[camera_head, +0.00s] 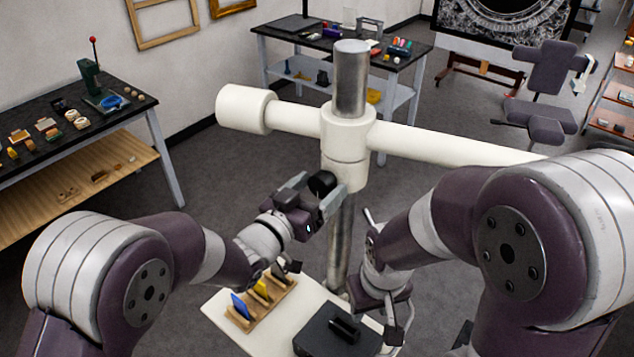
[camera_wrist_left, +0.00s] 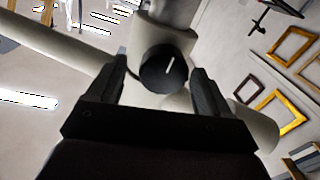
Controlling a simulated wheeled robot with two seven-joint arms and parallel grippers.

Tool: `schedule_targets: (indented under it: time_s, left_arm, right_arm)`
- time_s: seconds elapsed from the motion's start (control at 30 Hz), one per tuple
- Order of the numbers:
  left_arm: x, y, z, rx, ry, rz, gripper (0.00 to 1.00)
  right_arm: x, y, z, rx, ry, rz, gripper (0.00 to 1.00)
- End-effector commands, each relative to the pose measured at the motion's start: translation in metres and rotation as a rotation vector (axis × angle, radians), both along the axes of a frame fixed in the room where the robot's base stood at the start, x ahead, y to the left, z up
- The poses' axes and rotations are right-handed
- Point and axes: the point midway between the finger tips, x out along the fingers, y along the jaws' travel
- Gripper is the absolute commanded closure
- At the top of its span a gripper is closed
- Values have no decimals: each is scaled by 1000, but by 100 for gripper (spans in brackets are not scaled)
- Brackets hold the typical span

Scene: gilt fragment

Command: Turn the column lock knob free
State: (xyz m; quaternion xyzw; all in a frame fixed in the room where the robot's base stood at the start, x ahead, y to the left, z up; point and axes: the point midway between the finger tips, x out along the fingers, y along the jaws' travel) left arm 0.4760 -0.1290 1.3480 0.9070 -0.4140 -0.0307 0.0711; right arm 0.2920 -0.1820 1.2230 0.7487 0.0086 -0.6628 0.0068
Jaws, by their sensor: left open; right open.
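The column lock knob (camera_head: 322,183) is a round black knob on the cream collar (camera_head: 346,150) of the metal column (camera_head: 350,80). In the left wrist view the knob (camera_wrist_left: 167,69) has a white line on its face, tilted a little to the right. My left gripper (camera_head: 312,190) is right at the knob. Its open fingers (camera_wrist_left: 162,88) lie on both sides of the knob, with a gap visible on each side. My right gripper (camera_head: 372,262) is open and empty, lower down near the column; its fingertips are partly hidden.
A cream crossbar (camera_head: 440,143) runs out from the collar, with a thick cylinder (camera_head: 244,109) at its left end. Below is a white tabletop (camera_head: 280,335) with a wooden rack (camera_head: 262,302) and a black box (camera_head: 335,335). Workbenches (camera_head: 130,105) stand along the walls.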

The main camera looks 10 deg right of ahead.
Motion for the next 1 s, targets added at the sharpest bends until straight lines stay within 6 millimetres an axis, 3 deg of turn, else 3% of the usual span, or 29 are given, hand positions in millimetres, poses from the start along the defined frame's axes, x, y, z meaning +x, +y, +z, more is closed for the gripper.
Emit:
schedule_targets:
  time_s: [0.2,0.37,0.4,0.73,1.0]
  left_arm:
    - [0,0,-1,0,0,0,20]
    - [0,0,0,0,0,1,72]
    - [0,0,0,0,0,1,76]
    - [0,0,-1,-24,29,1,76]
    - [1,0,-1,-129,161,0,76]
  right_arm:
    - [0,0,0,0,0,0,57]
    - [0,0,0,0,0,0,57]
    - [0,0,0,0,0,0,57]
    - [0,0,-3,0,0,0,57]
    - [0,0,-11,0,0,0,57]
